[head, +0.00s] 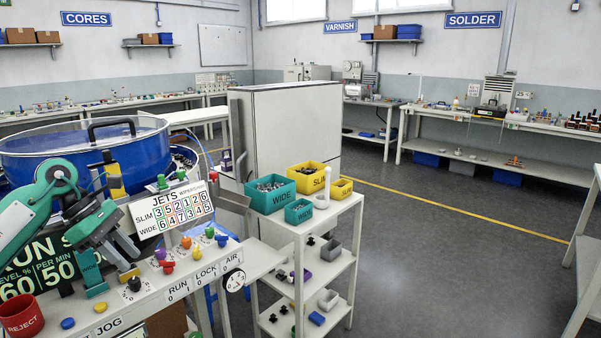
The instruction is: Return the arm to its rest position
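My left arm, teal and dark grey, comes in from the left and reaches over the front control panel (190,287). My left gripper (112,280) points down over the left part of the panel, near a black knob (134,284). Its two fingers stand apart, and I see nothing held between them. Whether the fingertips touch the panel is not clear.
Behind the arm is a blue bowl (40,160) with a clear lid. The panel carries coloured knobs and a red REJECT cup (22,316). A white cart (318,222) with teal and yellow bins stands to the right. Open floor (450,260) lies beyond.

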